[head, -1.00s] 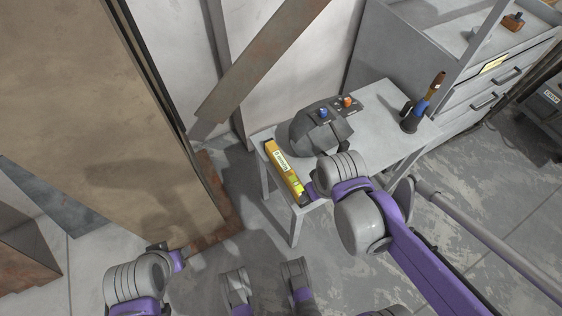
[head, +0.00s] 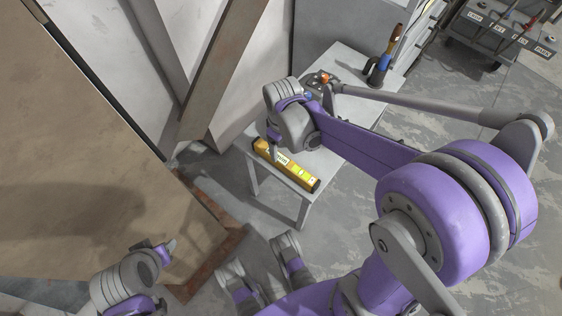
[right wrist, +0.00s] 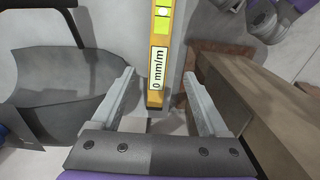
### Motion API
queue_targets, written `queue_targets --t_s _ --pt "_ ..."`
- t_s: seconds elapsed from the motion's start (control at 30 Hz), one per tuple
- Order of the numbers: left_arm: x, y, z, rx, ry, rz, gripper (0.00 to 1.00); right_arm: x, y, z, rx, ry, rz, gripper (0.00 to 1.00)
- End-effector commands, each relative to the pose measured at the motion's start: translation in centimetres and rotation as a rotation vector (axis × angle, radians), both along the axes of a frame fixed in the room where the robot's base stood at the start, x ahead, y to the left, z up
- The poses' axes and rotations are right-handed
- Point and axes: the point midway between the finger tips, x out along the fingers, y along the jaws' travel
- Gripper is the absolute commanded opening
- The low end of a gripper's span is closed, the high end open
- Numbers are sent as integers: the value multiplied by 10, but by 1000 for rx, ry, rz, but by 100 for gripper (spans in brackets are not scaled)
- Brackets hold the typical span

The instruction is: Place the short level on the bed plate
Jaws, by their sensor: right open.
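The short level (head: 288,167), yellow with a green vial and a white label, lies on the left edge of a small grey table (head: 306,207). My right gripper (head: 275,150) is over the far end of the level. In the right wrist view the level (right wrist: 160,50) runs up the picture, its near end between the open fingers of the gripper (right wrist: 159,78), with a gap to each finger. My left gripper (head: 167,247) is low at the left, apart from the level; its finger gap is unclear. I cannot tell which surface is the bed plate.
A grey device with blue and orange knobs (head: 322,78) stands on the table, partly behind my right arm. A blue-and-black tool with a brown handle (head: 382,62) stands at the far end. A large brown panel (head: 75,150) fills the left.

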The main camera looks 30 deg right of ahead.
Motion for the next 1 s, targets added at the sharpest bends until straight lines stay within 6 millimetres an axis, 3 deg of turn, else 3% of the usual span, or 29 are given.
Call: queue_targets --t_s 0.2,0.43,0.7,1.0 --pt "1 0 -16 0 6 0 50 0 0 -38 0 0 0 78" --pt "2 0 -23 0 8 0 50 -2 -1 -55 0 0 -1 78" --pt "4 0 -41 0 14 0 50 -7 -5 -94 0 0 0 78" --pt "4 0 -42 0 14 0 50 -7 -5 -99 -1 -1 0 78"
